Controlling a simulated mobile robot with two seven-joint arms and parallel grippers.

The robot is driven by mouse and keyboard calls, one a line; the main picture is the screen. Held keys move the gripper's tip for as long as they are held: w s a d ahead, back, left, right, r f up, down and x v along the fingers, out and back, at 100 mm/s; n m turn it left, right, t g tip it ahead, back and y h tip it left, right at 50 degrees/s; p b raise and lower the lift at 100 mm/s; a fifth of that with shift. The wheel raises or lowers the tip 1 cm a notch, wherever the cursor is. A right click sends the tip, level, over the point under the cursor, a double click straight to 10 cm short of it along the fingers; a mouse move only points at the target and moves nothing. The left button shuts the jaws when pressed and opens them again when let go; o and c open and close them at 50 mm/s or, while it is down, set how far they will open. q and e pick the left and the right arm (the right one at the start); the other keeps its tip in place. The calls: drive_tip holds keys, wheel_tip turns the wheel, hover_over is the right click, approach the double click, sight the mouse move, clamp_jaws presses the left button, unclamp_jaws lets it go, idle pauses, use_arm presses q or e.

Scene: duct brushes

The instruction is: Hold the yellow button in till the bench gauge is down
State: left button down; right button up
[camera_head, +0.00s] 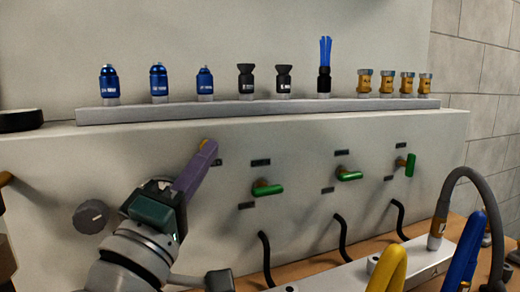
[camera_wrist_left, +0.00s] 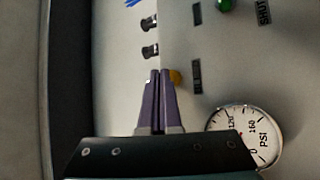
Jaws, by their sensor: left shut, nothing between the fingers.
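My left gripper (camera_head: 206,150) is shut and empty, its purple fingers pointing up at the front of the pale bench housing. The yellow button (camera_head: 204,142) shows as a small patch at the fingertips, mostly hidden by them. In the left wrist view the button (camera_wrist_left: 175,77) sits right beside the closed fingertips (camera_wrist_left: 158,73); I cannot tell whether they touch it or whether it is pressed in. The round white PSI gauge (camera_wrist_left: 256,122) is at the lower right of that view, partly hidden by my gripper body. Its needle reading is not clear. My right gripper is not in view.
Green levers (camera_head: 267,188) and black hoses (camera_head: 267,258) line the panel to the right. A dark knob (camera_head: 91,217) is at left. A ledge (camera_head: 260,110) above holds several blue, black and orange fittings. A grey hose (camera_head: 497,215) arches at right.

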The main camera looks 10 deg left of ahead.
use_arm(q)
drive_tip(key=shift+w+a+b, duration=0.3)
drive_tip(key=shift+w, duration=0.15)
idle(0.8)
idle(1.8)
drive_tip(key=shift+s+d+p, duration=0.55)
drive_tip(key=shift+s, duration=0.25)
drive_tip(key=shift+s+d+p, duration=0.55)
drive_tip(key=shift+s+d, duration=0.15)
drive_tip(key=shift+s, duration=0.35)
drive_tip(key=shift+s+d+p, duration=0.5)
drive_tip(key=shift+s+d, duration=0.2)
drive_tip(key=shift+s, duration=0.35)
